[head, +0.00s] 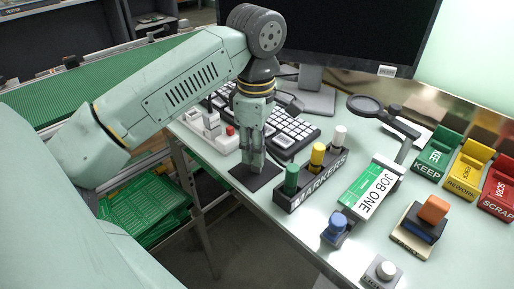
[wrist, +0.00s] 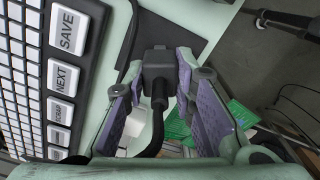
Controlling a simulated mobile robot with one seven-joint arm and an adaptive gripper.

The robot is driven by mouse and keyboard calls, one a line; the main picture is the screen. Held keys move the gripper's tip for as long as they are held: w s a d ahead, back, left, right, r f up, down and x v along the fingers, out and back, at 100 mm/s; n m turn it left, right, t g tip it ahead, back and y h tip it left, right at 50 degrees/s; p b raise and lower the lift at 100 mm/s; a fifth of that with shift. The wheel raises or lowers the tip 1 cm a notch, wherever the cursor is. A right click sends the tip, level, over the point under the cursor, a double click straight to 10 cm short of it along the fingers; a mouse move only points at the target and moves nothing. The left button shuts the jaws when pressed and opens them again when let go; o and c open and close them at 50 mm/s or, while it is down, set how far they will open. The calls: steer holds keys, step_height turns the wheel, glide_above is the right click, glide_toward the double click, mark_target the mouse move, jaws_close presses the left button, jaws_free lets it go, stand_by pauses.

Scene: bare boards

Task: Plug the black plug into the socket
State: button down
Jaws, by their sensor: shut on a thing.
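My gripper (head: 254,160) points down near the left edge of the table, over a dark square pad (head: 259,180). In the wrist view its two purple-lined fingers (wrist: 159,68) are shut on the black plug (wrist: 157,60), with a black cable (wrist: 158,118) running from it toward the camera. The plug is hidden by the fingers in the head view. A white unit with a red button (head: 226,138) lies left of my gripper; it may be the socket, but no openings can be made out.
A keyboard (head: 290,137) lies behind my gripper. A marker rack (head: 310,183) with green, yellow and white markers stands close on the right. Green boards (head: 145,212) lie below the table edge.

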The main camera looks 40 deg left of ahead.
steer(key=shift+r+p, duration=2.2)
steer(key=shift+r, duration=1.35)
steer(key=shift+f+b, duration=0.6)
steer(key=shift+a, duration=0.1)
